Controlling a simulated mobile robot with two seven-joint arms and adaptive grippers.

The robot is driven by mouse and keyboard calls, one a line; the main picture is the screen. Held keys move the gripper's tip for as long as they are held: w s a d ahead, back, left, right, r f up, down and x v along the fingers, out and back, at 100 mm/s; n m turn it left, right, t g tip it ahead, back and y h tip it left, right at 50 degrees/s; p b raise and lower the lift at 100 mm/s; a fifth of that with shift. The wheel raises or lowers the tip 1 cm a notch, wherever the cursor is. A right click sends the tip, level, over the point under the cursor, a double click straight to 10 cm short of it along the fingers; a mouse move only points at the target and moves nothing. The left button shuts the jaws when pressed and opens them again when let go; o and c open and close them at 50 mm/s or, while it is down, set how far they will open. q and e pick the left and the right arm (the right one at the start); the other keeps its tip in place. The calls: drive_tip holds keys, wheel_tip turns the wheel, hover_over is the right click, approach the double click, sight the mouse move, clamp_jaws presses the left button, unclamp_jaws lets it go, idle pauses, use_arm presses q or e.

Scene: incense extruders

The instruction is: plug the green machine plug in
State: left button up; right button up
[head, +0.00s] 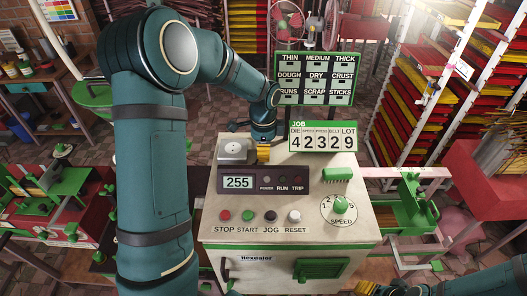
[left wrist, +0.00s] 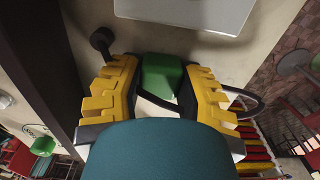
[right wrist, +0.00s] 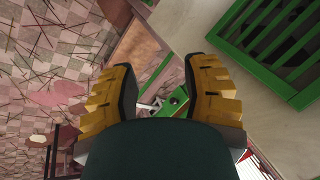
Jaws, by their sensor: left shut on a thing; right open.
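The green plug (left wrist: 162,75) sits between the yellow fingers of my left gripper (left wrist: 160,88), which is shut on it. A dark cable (left wrist: 243,103) loops out to the right of the fingers. In the head view my left gripper (head: 263,152) is at the back edge of the cream and green machine (head: 290,222), beside the metal plate, and hides the plug. My right gripper (right wrist: 158,95) is open and empty, low by the machine's front, near a green grille (right wrist: 275,40).
The machine's lit display (head: 238,182) reads 255. A JOB counter (head: 323,137) stands close right of my left gripper, and a green-framed sign board (head: 316,78) rises behind. A dark round knob (left wrist: 102,38) is just left of the left fingers. Racks of coloured trays (head: 430,80) fill the right.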

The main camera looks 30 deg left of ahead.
use_arm(q)
wheel_tip(320, 180, up, 10)
use_arm(e)
drive_tip(key=shift+r, duration=0.2)
idle(0.4)
idle(0.4)
